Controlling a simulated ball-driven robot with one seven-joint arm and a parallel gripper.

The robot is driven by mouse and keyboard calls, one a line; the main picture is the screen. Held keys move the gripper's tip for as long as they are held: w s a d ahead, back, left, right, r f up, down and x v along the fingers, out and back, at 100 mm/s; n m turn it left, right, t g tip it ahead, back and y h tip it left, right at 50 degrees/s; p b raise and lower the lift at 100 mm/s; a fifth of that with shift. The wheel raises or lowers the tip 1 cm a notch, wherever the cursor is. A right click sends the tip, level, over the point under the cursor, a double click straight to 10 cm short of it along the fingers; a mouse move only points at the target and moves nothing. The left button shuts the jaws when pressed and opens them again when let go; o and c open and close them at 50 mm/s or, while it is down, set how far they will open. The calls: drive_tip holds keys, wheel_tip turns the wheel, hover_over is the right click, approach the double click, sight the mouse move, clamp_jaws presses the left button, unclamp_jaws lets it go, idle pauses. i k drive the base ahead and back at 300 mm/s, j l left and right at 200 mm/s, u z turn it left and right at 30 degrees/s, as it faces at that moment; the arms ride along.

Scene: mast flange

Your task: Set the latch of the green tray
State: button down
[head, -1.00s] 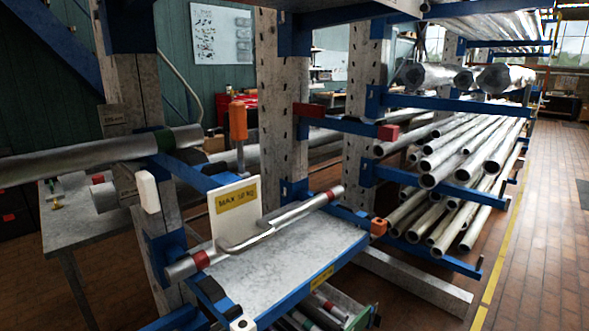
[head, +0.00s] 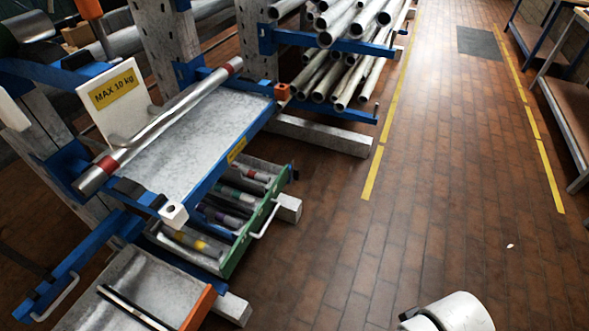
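The green tray (head: 240,243) sits low in the rack under a grey shelf. Its green front faces the aisle and carries a pale bar handle (head: 266,220). Several metal tubes with red, green, purple and yellow bands lie inside it. Its rear part is hidden under the shelf. I cannot make out its latch for certain. My gripper is not in view; a white rounded part, probably of my arm, shows at the bottom edge, apart from the tray.
The grey shelf (head: 200,150) above bears a pipe (head: 160,125) with red bands and a "MAX 10 kg" plate (head: 112,100). An orange-fronted tray (head: 198,309) is at lower left. Stacked pipes (head: 345,55) are behind. The tiled aisle (head: 450,180) at right is largely clear.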

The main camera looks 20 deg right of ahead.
sight(294, 172)
drive_tip(key=i+z, duration=0.15)
drive_tip(key=i, duration=0.7)
drive_tip(key=i+j+z, duration=0.15)
drive_tip(key=i, duration=0.7)
